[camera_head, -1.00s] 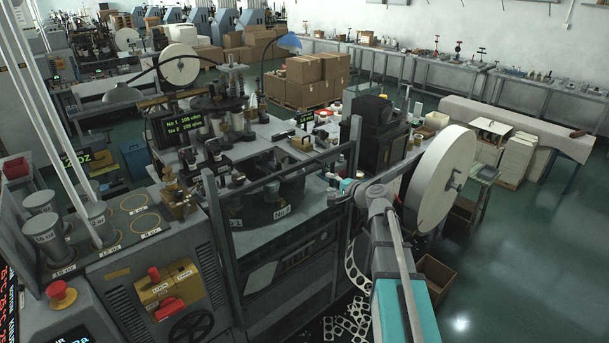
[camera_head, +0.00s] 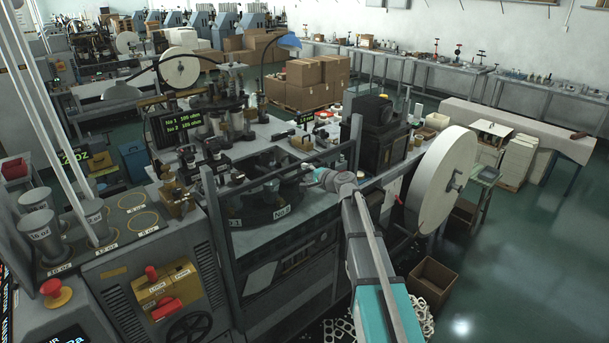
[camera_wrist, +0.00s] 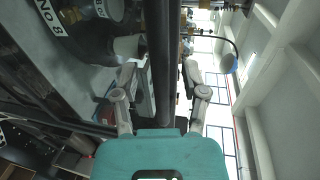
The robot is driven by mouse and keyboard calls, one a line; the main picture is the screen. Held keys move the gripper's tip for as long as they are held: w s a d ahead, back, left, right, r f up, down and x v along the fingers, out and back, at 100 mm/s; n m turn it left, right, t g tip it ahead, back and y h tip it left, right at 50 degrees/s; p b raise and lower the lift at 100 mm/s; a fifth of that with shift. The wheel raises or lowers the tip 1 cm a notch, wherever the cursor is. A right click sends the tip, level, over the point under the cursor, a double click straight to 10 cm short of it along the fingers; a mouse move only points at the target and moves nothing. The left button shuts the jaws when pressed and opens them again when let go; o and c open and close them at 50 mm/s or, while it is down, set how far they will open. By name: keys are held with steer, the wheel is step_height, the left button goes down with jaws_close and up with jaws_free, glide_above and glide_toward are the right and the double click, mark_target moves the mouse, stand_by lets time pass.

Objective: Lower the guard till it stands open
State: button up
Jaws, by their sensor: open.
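The guard (camera_head: 270,177) is a dark barred frame between two grey posts on the front of the forming machine. Its top rail stands raised above the machine's table edge, in front of the round turret (camera_head: 262,207). My gripper (camera_head: 311,168) is at the right part of this rail in the head view, with its fingertips hard to make out there. In the wrist view my gripper (camera_wrist: 163,88) is open, one finger on each side of the dark guard rail (camera_wrist: 167,45). Gaps show beside the rail; I cannot tell whether either finger touches it.
The right grey post (camera_head: 354,145) stands close to my gripper. A large white paper reel (camera_head: 440,180) is right of my arm. An open carton (camera_head: 433,279) and loose white scrap (camera_head: 418,318) are on the floor below. The floor farther right is clear.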

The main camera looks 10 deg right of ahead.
steer(key=shift+w+a+f, duration=0.15)
steer(key=shift+w+a, duration=0.2)
steer(key=shift+w, duration=0.15)
jaws_close()
